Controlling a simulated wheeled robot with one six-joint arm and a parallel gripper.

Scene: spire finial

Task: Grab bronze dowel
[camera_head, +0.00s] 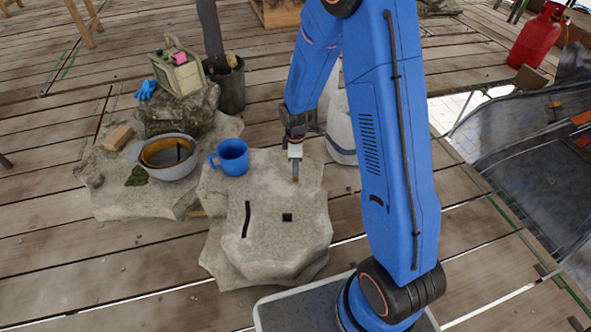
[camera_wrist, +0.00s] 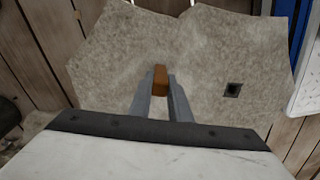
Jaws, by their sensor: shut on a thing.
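The bronze dowel (camera_wrist: 160,78) is a short orange-brown piece between the fingertips of my gripper (camera_wrist: 160,88) in the wrist view. My gripper is shut on it. In the head view my gripper (camera_head: 295,172) points down over the back right part of the pale stone block (camera_head: 275,215), with a small brown tip of the dowel (camera_head: 295,180) showing below the fingers. I cannot tell whether the dowel touches the stone. A dark square hole (camera_head: 287,217) is in the stone top, and it also shows in the wrist view (camera_wrist: 233,90), right of my gripper.
A dark slot or bar (camera_head: 246,219) lies on the stone top. A blue mug (camera_head: 231,157) stands at its back left. A grey bowl (camera_head: 168,158) and a wooden block (camera_head: 118,137) are further left. A white sack (camera_head: 340,135) stands behind my gripper.

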